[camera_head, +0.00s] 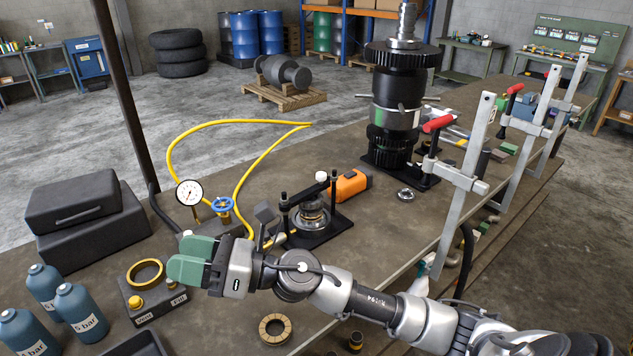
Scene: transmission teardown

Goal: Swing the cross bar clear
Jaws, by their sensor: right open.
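The black cross bar (308,193) spans two upright posts of a small black fixture (330,228) in the middle of the bench. A white knob sits near the bar's right end. A round metal part (311,217) sits under the bar. My right gripper (190,258), with green fingertips, is left of and nearer than the fixture, apart from the bar. It is open, and I see nothing held in it. My right arm crosses in front of the fixture's near side. My left gripper is not in view.
A pressure gauge (190,193), blue valve (222,205) and yellow hose (236,124) stand behind my gripper. An orange tool (350,186) lies right behind the fixture. A tall gear stack (397,95) and clamps (463,178) stand farther right. Blue bottles (80,309) crowd the left.

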